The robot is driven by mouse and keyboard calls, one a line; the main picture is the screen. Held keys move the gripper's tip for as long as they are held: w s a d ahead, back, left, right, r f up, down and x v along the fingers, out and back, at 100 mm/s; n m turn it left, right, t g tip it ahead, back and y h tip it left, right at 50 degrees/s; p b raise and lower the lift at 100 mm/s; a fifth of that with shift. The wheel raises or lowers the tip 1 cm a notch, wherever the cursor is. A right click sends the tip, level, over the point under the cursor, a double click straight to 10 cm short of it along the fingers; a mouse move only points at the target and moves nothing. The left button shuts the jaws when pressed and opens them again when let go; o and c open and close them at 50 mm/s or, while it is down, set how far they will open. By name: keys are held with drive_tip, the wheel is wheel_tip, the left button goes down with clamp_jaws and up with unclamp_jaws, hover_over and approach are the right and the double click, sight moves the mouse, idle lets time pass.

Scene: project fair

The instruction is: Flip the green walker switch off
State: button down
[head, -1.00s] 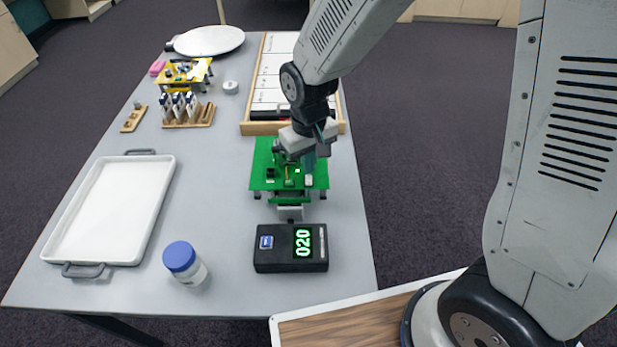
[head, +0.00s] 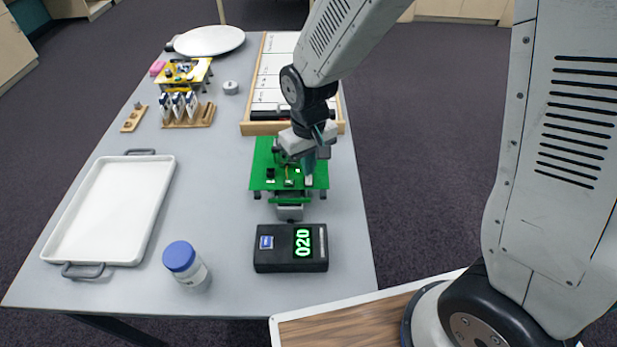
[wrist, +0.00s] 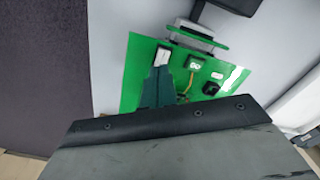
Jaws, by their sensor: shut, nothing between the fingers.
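The green walker (head: 262,172) is a green board on short dark legs near the table's right side. It also fills the middle of the wrist view (wrist: 134,88). A white rocker switch (wrist: 163,56) sits on its board near one edge, with dark small parts and a yellow wire beside it. My gripper (head: 308,172) points down over the board from above. In the wrist view its shut fingertips (wrist: 158,70) are right at the white switch and cover part of it. I cannot tell whether they touch it or which way the switch is tipped.
A black box with a green "020" display (head: 290,262) stands just in front of the walker. A blue-lidded jar (head: 180,257) and a white tray (head: 110,210) are to the left. A wooden-framed board (head: 265,85) and a yellow walker (head: 187,72) are further back.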

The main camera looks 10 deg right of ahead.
drive_tip(key=shift+f, duration=0.6)
drive_tip(key=shift+r, duration=3.55)
drive_tip(key=shift+s, duration=0.1)
